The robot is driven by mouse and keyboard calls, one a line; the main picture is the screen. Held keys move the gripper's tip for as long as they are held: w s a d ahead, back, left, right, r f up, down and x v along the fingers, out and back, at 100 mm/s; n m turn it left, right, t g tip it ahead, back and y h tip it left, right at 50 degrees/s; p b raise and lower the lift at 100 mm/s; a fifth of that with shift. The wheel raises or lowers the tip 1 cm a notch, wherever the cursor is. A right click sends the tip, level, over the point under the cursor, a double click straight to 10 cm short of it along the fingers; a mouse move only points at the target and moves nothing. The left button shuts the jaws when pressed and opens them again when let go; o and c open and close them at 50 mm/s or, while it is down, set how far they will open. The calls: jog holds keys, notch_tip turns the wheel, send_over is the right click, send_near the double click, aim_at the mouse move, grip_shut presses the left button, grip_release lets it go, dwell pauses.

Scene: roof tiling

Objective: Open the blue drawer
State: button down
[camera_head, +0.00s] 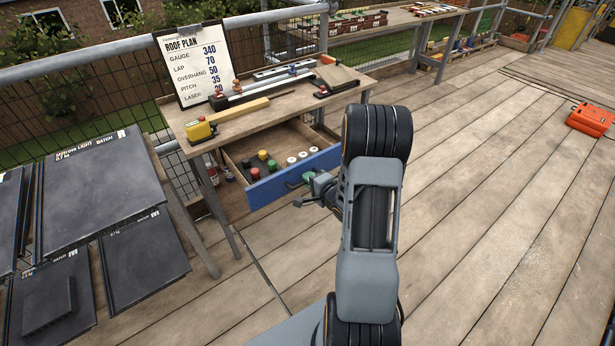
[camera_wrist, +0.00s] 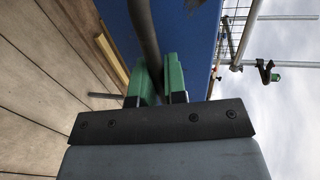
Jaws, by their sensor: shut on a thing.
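The blue drawer (camera_head: 270,188) sits under the top of the wooden workbench (camera_head: 261,118) and stands pulled out, its inside showing. Several small items lie in it: red, green, yellow and black pieces and white rolls. My gripper (camera_head: 307,178) is at the drawer's front. In the wrist view, my gripper's green fingers (camera_wrist: 162,80) are shut on the dark bar handle (camera_wrist: 146,35) in front of the blue face (camera_wrist: 190,45). In the head view the handle is mostly hidden by my gripper.
On the workbench stand a roof plan board (camera_head: 195,65), a yellow tool (camera_head: 201,131) and a clamp-like tool (camera_head: 336,80). Dark slate tiles (camera_head: 95,190) lean at the left. An orange case (camera_head: 590,119) lies at the far right. The plank floor (camera_head: 480,200) between is clear.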

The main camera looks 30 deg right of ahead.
jog(key=shift+s, duration=0.15)
jog(key=c, duration=1.2)
grip_release()
jog(key=p+v, duration=0.5)
jog(key=v, duration=0.8)
jog(key=shift+s+p, duration=0.35)
jog(key=shift+s, duration=0.05)
